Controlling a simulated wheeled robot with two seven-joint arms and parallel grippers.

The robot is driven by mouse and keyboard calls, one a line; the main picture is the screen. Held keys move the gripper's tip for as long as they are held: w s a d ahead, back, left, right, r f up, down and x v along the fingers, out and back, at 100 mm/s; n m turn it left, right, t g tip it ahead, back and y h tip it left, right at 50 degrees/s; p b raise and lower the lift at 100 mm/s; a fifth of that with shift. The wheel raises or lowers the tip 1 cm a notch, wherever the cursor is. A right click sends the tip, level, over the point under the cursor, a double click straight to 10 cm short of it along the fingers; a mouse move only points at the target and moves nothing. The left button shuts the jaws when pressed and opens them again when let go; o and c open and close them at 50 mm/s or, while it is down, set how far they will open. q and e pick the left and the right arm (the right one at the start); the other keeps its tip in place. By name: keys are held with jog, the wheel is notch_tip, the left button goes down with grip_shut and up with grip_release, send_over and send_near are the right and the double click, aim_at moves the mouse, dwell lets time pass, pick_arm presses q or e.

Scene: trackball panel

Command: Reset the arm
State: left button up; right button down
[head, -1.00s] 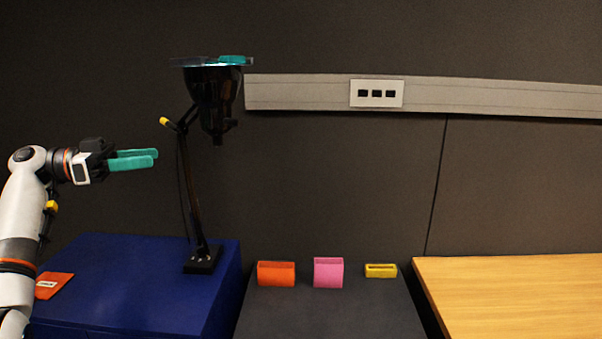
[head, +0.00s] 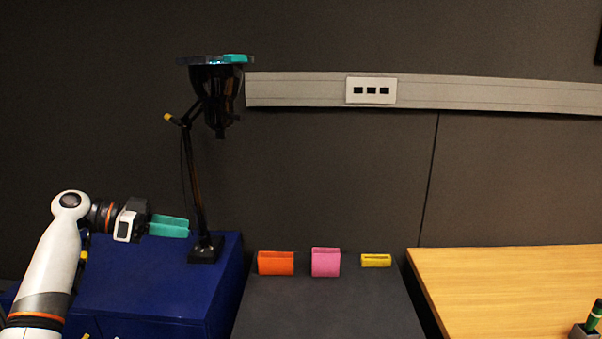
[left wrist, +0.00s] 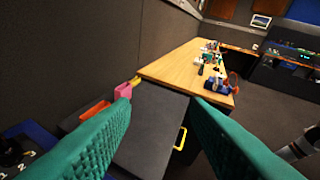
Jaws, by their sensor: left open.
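My left gripper (head: 170,226) comes in from the left in the head view, over the blue cabinet (head: 150,290) and just left of the black lamp's lower pole. Its teal fingers are level and point right. In the left wrist view the two teal fingers (left wrist: 160,130) are spread wide with nothing between them. The black desk lamp (head: 205,250) stands on the blue cabinet with its head raised. My right gripper is not in view.
On the dark cabinet (head: 325,305) stand an orange holder (head: 276,263), a pink holder (head: 325,262) and a yellow holder (head: 376,260). A wooden desk (head: 510,290) is at the right, with a pen cup (head: 584,331). A socket strip (head: 440,93) runs along the wall.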

pick_arm(q)
jog(key=s+d+f+n+g+y, duration=0.1)
jog(key=s+d+f+y, duration=0.3)
jog(key=f, duration=0.6)
jog(key=s+d+f+n+y, duration=0.1)
jog(key=s+f+n, duration=0.1)
jog(key=s+f, duration=0.6)
jog(key=s+d+f+n+g+y, duration=0.1)
jog(key=s+d+f+y, duration=0.2)
jog(key=f, duration=0.9)
jog(key=s+f+n+y, duration=0.25)
jog(key=s+f, duration=0.25)
jog(key=s, duration=0.7)
jog(key=s+a+r+n+t+y, duration=0.1)
jog(key=s+n, duration=0.1)
jog(key=s, duration=0.5)
jog(key=s+a+r+n+y, duration=0.1)
jog(key=s+a+n+y, duration=0.1)
jog(key=s, duration=0.4)
notch_tip(320, 180, down, 26)
jog(key=s+g, duration=0.1)
jog(key=s+a+f+g, duration=0.1)
jog(key=s+a+f, duration=0.1)
jog(key=s+f, duration=1.3)
jog(key=shift+s+a+f+p, duration=0.2)
jog(key=shift+s+p, duration=0.15)
jog(key=shift+s, duration=0.35)
jog(key=shift+m, duration=0.25)
